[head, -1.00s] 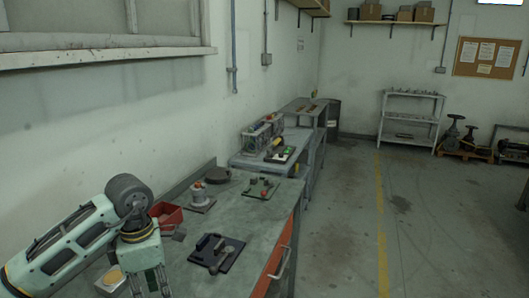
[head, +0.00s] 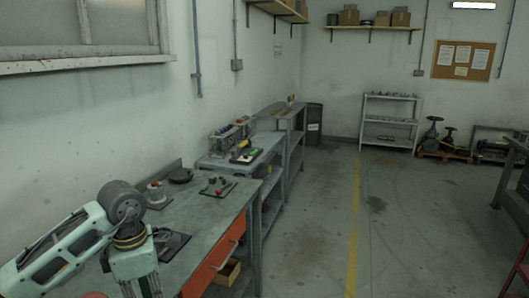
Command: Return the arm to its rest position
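My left arm (head: 70,240) comes in from the lower left, pale green with a dark grey joint, bent over the near end of the workbench (head: 215,208). Its wrist points down, and the top of my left gripper (head: 140,284) is at the bottom edge of the picture. The fingertips are cut off, so I cannot tell whether it is open or shut or holds anything. My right arm and gripper are not in view.
A dark plate (head: 172,243) with a fitting, partly behind my arm, and a flanged part (head: 156,196) are on the bench. Beyond stand a second bench (head: 218,162) and a shelf (head: 388,122). Valves (head: 433,132) rest on a pallet at the back. The floor at centre right is clear.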

